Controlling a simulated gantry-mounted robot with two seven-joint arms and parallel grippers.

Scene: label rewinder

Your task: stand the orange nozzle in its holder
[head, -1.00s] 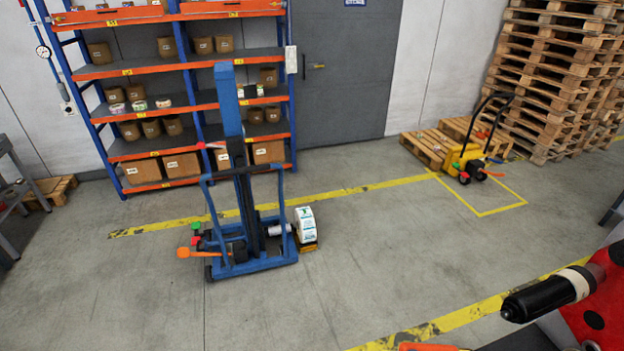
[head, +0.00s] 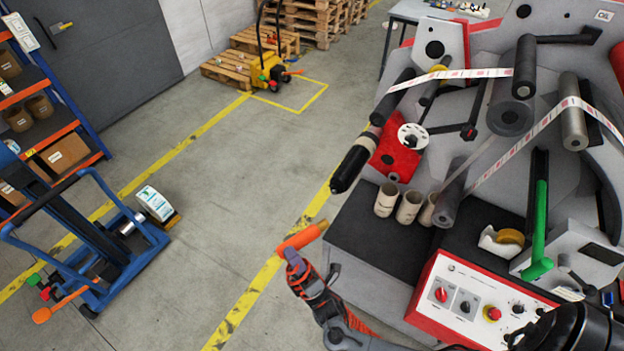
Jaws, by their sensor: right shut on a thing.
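The orange nozzle (head: 302,237) shows as a short orange cylinder, tilted, at the lower middle of the head view. My right gripper (head: 297,262) is shut on its lower end and holds it over the floor, left of the machine's dark worktop. The gripper's fingers hide part of the nozzle. I cannot make out the nozzle's holder for certain. My left gripper is out of view.
The label rewinder (head: 460,80) fills the right side, with rollers and a black-tipped spindle (head: 352,168) jutting left. Several beige cores (head: 387,199), a tape dispenser (head: 503,240) and a red-edged control panel (head: 468,300) sit there. A blue lift (head: 90,240) stands left; floor between is clear.

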